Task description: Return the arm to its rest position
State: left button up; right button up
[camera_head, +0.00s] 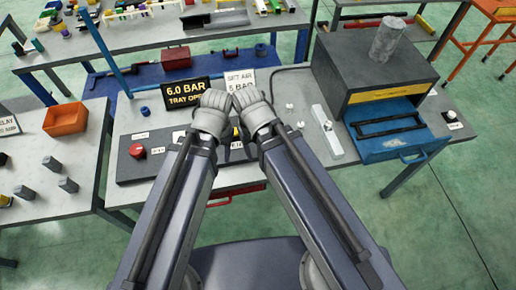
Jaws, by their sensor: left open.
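My two arms reach forward side by side from the bottom of the head view. Both end in pale grey jointed parts over the front bench. My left gripper (212,110) is at the end of the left arm, in front of the black sign. It is open, and I see nothing held in it. Its fingertips are hard to make out. My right gripper (250,108) is at the end of the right arm, close beside the left. Its fingers are hidden or too small to tell.
A control panel (158,165) with a red knob lies under my arms. A black "6.0 BAR" sign (184,91) stands behind. At right is a dark cabinet (345,58) with an open blue drawer (400,150). An orange bin (66,119) sits left. Green floor (440,220) is clear at right.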

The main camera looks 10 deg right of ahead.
notch_tip(320, 180, down, 8)
jog(key=b, duration=0.8)
